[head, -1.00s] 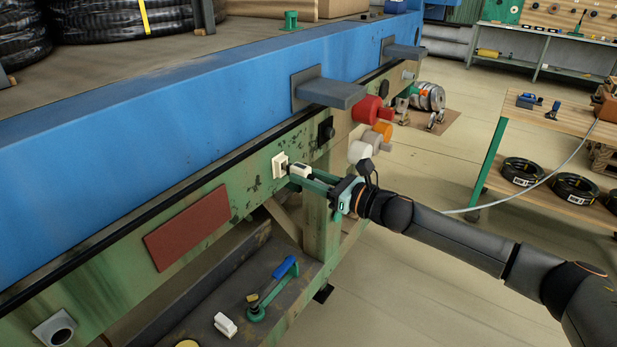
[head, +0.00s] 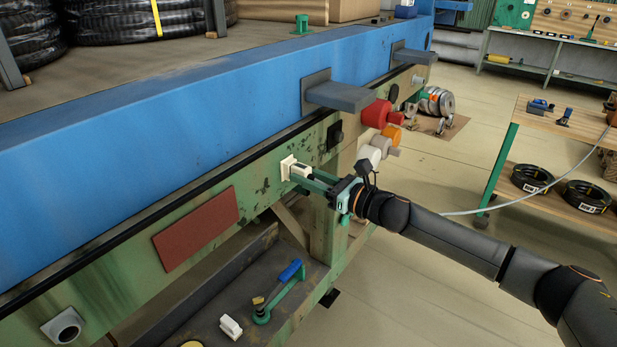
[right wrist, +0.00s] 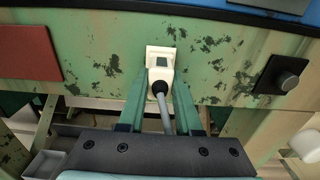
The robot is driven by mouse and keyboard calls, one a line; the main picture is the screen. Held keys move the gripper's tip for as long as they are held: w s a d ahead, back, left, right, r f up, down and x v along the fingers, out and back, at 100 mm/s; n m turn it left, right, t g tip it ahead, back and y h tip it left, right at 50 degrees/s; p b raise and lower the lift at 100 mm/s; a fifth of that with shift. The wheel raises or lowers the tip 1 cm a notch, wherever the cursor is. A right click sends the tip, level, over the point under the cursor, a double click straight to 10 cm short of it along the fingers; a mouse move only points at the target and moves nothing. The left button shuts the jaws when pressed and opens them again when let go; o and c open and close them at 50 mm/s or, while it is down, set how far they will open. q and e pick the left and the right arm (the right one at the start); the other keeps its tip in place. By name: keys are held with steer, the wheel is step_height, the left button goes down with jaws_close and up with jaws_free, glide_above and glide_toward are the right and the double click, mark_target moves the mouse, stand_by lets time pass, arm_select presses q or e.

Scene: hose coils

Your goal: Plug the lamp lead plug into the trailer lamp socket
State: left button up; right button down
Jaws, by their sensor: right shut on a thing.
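The trailer lamp socket (head: 286,168) is a cream square plate on the green trailer beam, and it also shows in the right wrist view (right wrist: 152,51). The lamp lead plug (head: 301,168) is a white block with a dark patch on top. My right gripper (head: 306,178) is shut on the plug, its green fingers on either side. In the right wrist view the plug (right wrist: 161,74) lines up with the socket and its front meets it; no gap shows. How deep it sits is hidden. A grey lead (right wrist: 166,118) runs back between the fingers. My left gripper is out of view.
A red reflector plate (head: 197,228) is on the beam to the left. A shelf below holds a green-and-blue tool (head: 279,292) and a white block (head: 230,327).

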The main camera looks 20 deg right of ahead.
stand_by(0.3)
steer(key=shift+c, duration=1.3)
jaws_free()
steer(key=shift+s+d, duration=0.1)
steer(key=shift+d, duration=0.05)
steer(key=shift+v, duration=2)
steer(key=shift+s, duration=0.1)
steer(key=shift+d, duration=0.1)
steer(key=b+v, duration=0.5)
steer(key=v, duration=0.7)
steer(key=shift+s, duration=0.25)
